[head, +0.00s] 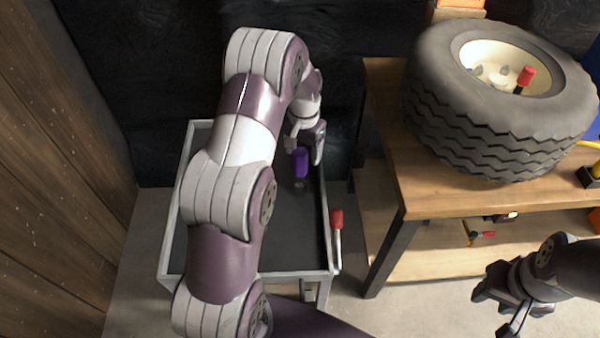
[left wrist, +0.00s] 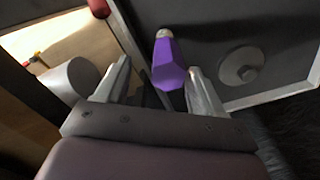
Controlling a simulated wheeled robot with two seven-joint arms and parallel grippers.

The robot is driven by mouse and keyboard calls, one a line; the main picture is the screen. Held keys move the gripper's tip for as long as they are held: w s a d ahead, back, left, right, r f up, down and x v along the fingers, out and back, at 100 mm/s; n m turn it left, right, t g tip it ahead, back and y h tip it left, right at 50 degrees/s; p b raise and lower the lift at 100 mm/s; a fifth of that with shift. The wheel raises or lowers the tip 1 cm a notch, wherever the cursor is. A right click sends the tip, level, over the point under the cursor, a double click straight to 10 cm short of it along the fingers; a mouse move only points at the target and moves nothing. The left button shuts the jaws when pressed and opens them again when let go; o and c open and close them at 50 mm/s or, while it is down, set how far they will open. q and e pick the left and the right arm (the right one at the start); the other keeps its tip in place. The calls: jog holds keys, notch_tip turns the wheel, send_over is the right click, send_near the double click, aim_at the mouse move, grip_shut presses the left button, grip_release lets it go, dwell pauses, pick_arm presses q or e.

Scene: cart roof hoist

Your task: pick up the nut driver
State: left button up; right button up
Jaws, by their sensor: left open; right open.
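The nut driver (head: 301,163) has a purple handle and is over the dark cart top, near its right side. In the left wrist view its purple handle (left wrist: 168,62) points toward me, between and just beyond my fingertips. My left gripper (head: 305,143) is open at the handle's upper end in the head view, and its fingers (left wrist: 160,82) stand apart on either side. I cannot tell whether they touch it. The tool's far end is partly hidden by its handle. My right gripper (head: 499,308) is open and empty at the lower right, far from the cart.
The grey-rimmed cart (head: 176,225) has a red-handled lever (head: 337,220) at its right edge. A round metal disc (left wrist: 241,66) lies on its dark surface. A wooden bench (head: 440,200) at right bears a big tyre (head: 490,125). A wooden wall (head: 60,170) stands at left.

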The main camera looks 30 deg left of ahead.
aim_at(300, 164)
pick_arm(q)
jog(key=f, duration=0.2)
jog(key=f+b, duration=0.1)
jog(key=f, duration=0.1)
jog(key=a+f, duration=0.1)
jog(key=f, duration=0.1)
jog(key=shift+f, duration=0.4)
jog(key=shift+r, duration=0.1)
grip_shut()
